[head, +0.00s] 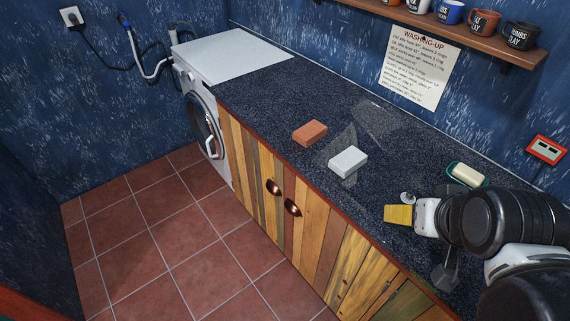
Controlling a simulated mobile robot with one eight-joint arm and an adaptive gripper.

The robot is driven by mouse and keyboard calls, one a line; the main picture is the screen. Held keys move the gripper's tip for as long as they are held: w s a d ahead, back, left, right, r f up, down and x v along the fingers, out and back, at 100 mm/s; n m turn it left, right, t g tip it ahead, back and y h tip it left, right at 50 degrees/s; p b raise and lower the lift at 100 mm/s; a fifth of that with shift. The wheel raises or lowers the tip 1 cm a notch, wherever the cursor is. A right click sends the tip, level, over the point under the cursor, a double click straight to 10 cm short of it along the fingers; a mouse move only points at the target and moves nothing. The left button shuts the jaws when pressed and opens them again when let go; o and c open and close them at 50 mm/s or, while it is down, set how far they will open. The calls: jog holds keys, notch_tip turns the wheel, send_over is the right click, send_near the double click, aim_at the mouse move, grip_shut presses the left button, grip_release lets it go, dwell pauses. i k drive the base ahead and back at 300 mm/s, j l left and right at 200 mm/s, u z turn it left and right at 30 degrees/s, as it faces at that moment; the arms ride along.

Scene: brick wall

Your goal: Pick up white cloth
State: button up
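The item that best fits the white cloth is a white, block-shaped piece (348,161) lying flat on the dark speckled counter (270,98), near the middle of the head view. It looks more like a thick pad than a loose cloth. My arm comes in from the right edge. My gripper (444,276) is partly visible as grey parts low at the right, over the counter's front edge. It is well to the right of the white piece and apart from it. Much of the gripper is hidden by my arm, and its opening is not clear.
An orange-brown block (310,133) lies left of the white piece. A yellow block (398,215) lies close to my arm. A soap bar (466,174) sits in a green dish behind. A mug shelf (460,35) overhangs the back. A washing machine (207,122) stands at far left.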

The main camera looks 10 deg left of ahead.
aim_at(352, 159)
jog(key=u, duration=0.25)
jog(key=j+z, duration=1.15)
jog(key=z, duration=0.15)
jog(key=k+j+z, duration=0.15)
jog(key=j+z, duration=0.3)
jog(key=k+j+z, duration=0.2)
jog(key=z, duration=0.2)
